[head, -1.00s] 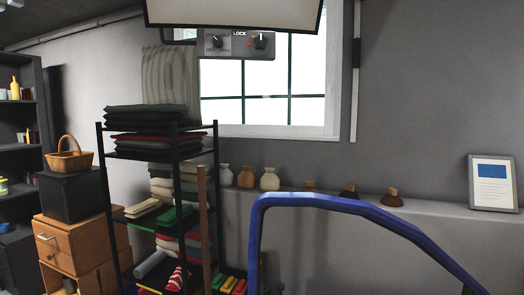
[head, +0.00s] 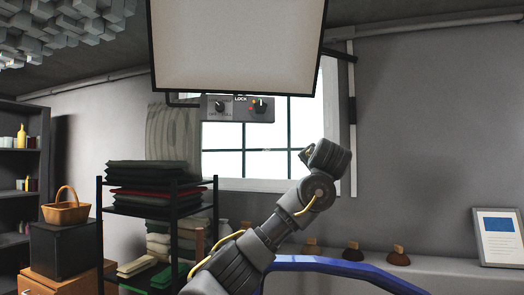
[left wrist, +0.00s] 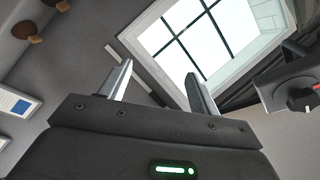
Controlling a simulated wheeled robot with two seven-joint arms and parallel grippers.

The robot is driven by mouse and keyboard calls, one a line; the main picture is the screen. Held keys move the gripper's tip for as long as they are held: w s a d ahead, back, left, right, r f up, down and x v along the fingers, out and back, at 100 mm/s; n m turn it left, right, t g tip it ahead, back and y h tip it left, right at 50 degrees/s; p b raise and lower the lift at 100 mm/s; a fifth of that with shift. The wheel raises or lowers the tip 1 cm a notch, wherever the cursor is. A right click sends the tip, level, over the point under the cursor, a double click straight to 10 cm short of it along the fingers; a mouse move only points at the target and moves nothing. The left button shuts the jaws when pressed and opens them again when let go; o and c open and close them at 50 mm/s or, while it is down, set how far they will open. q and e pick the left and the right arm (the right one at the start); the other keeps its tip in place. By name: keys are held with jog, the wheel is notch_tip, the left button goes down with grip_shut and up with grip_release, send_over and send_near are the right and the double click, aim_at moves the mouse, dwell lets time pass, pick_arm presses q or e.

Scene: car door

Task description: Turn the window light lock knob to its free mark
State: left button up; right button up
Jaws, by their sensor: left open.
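A grey control panel (head: 236,115) marked LOCK hangs under the light panel (head: 238,45), in front of the window. Its right knob (head: 261,104) is dark with small coloured marks beside it; its left knob (head: 220,106) is also dark. The exact pointer setting is too small to tell. In the left wrist view a dark knob (left wrist: 301,98) with a red mark shows at the right edge, partly cut off. My left gripper (left wrist: 160,70) is open and empty, apart from the panel. In the head view it is right of and below the panel, its fingers hardly visible. My right gripper is not in view.
A blue car door frame (head: 345,265) curves across the lower middle. A black rack (head: 157,212) with folded cloths stands at left. A ledge (head: 440,264) with brushes and a framed notice (head: 498,238) is at right. Open air lies between my left gripper and the panel.

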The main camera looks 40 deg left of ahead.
aim_at(261, 107)
pick_arm(q)
jog(key=s+a+r+n+g+y, duration=0.15)
jog(key=s+a+r, duration=0.35)
jog(key=r, duration=0.5)
jog(key=s+a+r+n+t+y, duration=0.1)
jog(key=s+a+r+n+y, duration=0.15)
jog(key=s+r, duration=0.65)
jog(key=shift+g, duration=0.25)
jog(key=p+x, duration=0.2)
jog(key=x, duration=0.1)
jog(key=w+p+x, duration=0.1)
jog(key=p+x, duration=0.2)
jog(key=x, duration=0.1)
jog(key=d+p+x, duration=0.1)
jog(key=p+x, duration=0.1)
jog(key=x, duration=0.1)
jog(key=shift+w+a+r, duration=0.2)
jog(key=shift+w+r, duration=0.05)
jog(key=shift+w, duration=0.1)
jog(key=shift+w+a+f+p, duration=0.1)
jog(key=shift+w+a+p, duration=0.1)
jog(key=shift+a+p, duration=0.1)
jog(key=c, duration=1)
jog(key=shift+o, duration=0.2)
